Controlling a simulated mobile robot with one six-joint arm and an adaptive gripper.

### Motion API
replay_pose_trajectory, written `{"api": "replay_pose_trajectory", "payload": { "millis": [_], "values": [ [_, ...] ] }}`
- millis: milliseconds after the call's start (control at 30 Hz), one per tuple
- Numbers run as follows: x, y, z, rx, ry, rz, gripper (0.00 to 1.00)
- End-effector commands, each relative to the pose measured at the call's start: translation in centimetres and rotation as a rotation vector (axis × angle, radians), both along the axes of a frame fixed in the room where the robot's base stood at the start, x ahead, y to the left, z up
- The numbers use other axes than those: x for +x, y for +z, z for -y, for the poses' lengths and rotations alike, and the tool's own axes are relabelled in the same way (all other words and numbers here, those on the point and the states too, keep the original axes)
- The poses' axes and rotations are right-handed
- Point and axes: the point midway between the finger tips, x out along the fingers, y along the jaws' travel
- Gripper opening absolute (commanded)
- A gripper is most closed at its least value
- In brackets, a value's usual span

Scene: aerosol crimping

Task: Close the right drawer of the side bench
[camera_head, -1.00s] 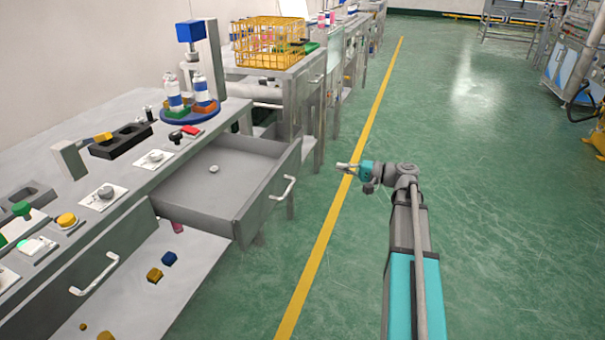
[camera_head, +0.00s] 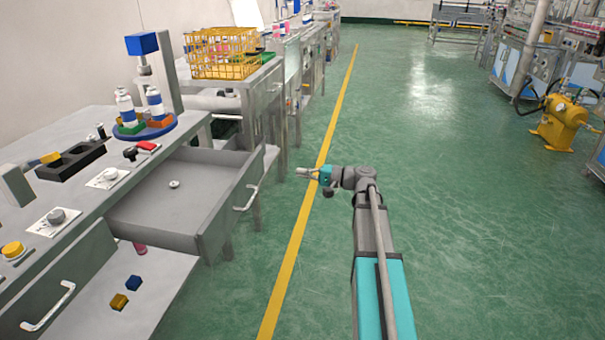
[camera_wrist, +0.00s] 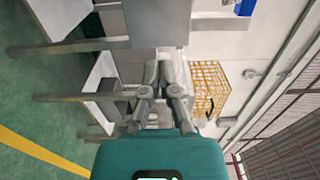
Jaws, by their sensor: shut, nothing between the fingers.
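The right drawer (camera_head: 184,203) of the side bench (camera_head: 85,190) is pulled out, with a small round metal piece (camera_head: 174,184) lying inside it. Its handle (camera_head: 247,199) is on the front panel, which faces the aisle. My gripper (camera_head: 300,172) is in the aisle, to the right of the drawer front and apart from it. In the wrist view my gripper (camera_wrist: 166,66) shows its fingers together with nothing between them. The wrist view is turned sideways and shows bench legs and grey panels beyond the fingers.
Another drawer with a handle (camera_head: 48,306) is at the lower left. A turntable (camera_head: 146,128) with bottles stands on the bench top. A yellow wire basket (camera_head: 220,52) sits on the bench behind. The green floor to the right is clear up to a yellow machine (camera_head: 566,122).

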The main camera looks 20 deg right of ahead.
Motion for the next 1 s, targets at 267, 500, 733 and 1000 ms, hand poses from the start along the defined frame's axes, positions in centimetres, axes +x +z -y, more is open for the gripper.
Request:
{"api": "replay_pose_trajectory", "payload": {
  "millis": [267,500,733,1000],
  "values": [
    [2.2,0.0,-3.1,0.000,0.003,0.000,0.00],
    [4.3,0.0,-5.9,0.000,0.003,0.000,0.00],
    [6.0,0.0,-8.3,0.000,0.002,0.000,0.00],
    [7.0,0.0,-9.7,0.000,0.001,0.000,0.00]
  ]
}}
